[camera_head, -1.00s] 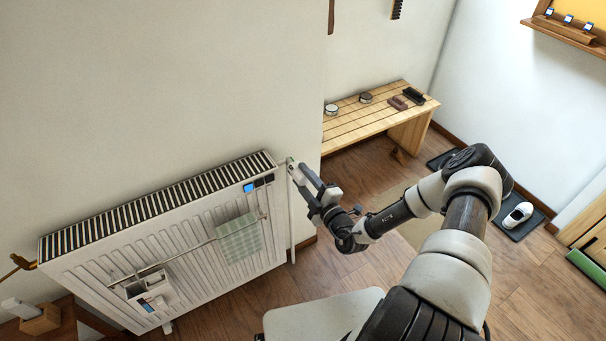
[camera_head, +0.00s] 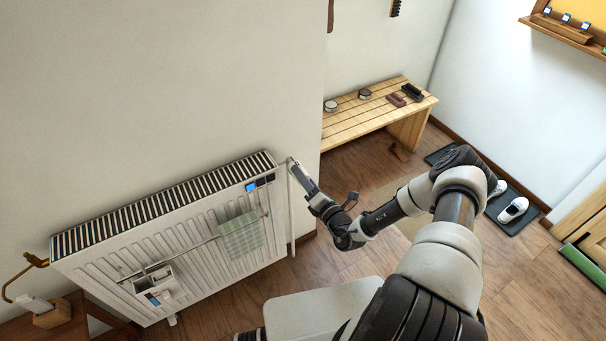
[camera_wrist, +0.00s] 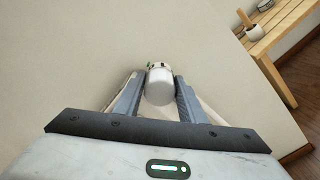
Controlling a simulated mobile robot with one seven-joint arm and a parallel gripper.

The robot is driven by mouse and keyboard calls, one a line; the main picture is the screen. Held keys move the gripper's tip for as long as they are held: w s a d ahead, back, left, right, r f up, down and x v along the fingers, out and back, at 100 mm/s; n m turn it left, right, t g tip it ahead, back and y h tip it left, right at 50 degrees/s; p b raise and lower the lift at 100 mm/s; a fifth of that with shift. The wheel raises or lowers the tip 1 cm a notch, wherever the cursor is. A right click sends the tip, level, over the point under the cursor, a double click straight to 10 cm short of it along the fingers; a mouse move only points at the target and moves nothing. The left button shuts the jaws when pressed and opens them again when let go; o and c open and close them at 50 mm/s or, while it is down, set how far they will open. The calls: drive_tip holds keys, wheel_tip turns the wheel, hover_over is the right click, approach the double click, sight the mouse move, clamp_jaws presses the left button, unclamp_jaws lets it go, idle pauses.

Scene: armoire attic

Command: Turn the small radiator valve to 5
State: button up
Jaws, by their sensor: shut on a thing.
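The small radiator valve (camera_wrist: 160,86) is a white rounded knob with dark marks at its far end, in the middle of the wrist view. My gripper (camera_wrist: 159,88) has one finger on each side of the knob and is shut on it. The number the valve is set to cannot be read. In the head view my gripper (camera_head: 294,164) is at the upper right corner of the white radiator (camera_head: 190,240); the valve is hidden there behind the gripper.
A green checked cloth (camera_head: 241,236) hangs on a rail on the radiator's front, beside a small white holder (camera_head: 158,287). A slatted wooden bench (camera_head: 370,115) with tins and brushes stands behind. White shoes (camera_head: 513,209) rest on a dark mat at right. Floor between is clear.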

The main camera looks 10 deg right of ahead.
drive_tip(key=n+p, duration=0.1)
drive_tip(key=n, duration=0.3)
drive_tip(key=shift+r+n, duration=0.1)
drive_tip(key=shift+n, duration=0.2)
drive_tip(key=n+p, duration=0.1)
drive_tip(key=n, duration=0.2)
drive_tip(key=shift+a+n+p, duration=0.1)
drive_tip(key=shift+n+p, duration=0.2)
drive_tip(key=shift+n, duration=0.1)
drive_tip(key=n+p, duration=0.1)
drive_tip(key=n, duration=0.3)
drive_tip(key=shift+s+a+n+p, duration=0.1)
drive_tip(key=shift+n+p, duration=0.45)
drive_tip(key=shift+n, duration=1.55)
drive_tip(key=o, duration=1)
drive_tip(key=shift+o, duration=0.2)
